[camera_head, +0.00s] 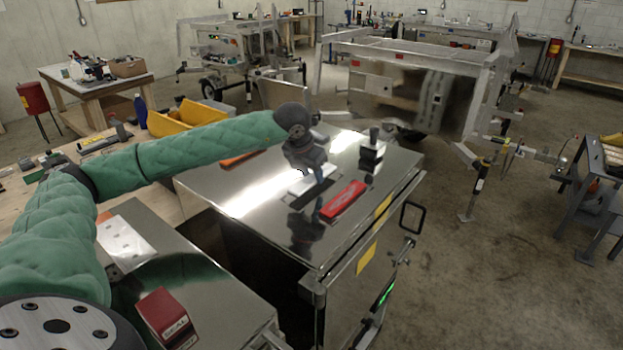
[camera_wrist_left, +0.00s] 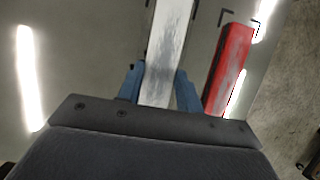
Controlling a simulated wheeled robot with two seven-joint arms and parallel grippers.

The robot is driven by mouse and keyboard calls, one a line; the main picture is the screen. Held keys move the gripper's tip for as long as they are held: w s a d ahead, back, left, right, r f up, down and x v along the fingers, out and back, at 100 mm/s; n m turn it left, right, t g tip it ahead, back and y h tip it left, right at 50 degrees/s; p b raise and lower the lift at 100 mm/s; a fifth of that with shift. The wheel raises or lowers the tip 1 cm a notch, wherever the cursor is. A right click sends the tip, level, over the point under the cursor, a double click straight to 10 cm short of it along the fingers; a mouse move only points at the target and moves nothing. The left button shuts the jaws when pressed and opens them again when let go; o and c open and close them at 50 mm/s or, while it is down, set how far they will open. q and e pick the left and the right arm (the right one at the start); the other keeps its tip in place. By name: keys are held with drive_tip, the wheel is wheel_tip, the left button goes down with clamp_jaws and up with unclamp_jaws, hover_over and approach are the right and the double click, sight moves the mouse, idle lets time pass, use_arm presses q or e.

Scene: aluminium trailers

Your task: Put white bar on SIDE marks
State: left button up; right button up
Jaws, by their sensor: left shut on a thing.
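The white bar (camera_head: 311,180) is on or just above the shiny metal top of the cabinet (camera_head: 240,205). My left gripper (camera_head: 319,190) points down over it. In the left wrist view, its blue fingers (camera_wrist_left: 160,88) are shut on the sides of the white bar (camera_wrist_left: 168,45), which runs up out of the frame. Small dark corner marks (camera_wrist_left: 193,9) show beside the bar's far part. I cannot tell whether the bar touches the surface. No SIDE lettering is readable. My right gripper is not in view.
A red bar (camera_head: 344,199) lies just right of the white bar, with dark corner marks (camera_wrist_left: 226,17) near its far end. A black object (camera_head: 371,152) stands behind on the top. A red SEAL box (camera_head: 166,318) sits on the nearer metal surface. A yellow bin (camera_head: 187,117) is behind my arm.

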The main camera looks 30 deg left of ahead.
use_arm(q)
drive_tip(key=shift+f, duration=0.9)
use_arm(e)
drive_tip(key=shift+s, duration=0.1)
use_arm(q)
drive_tip(key=shift+f, duration=0.1)
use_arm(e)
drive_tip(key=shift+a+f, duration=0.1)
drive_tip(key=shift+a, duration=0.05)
use_arm(q)
drive_tip(key=o, duration=1)
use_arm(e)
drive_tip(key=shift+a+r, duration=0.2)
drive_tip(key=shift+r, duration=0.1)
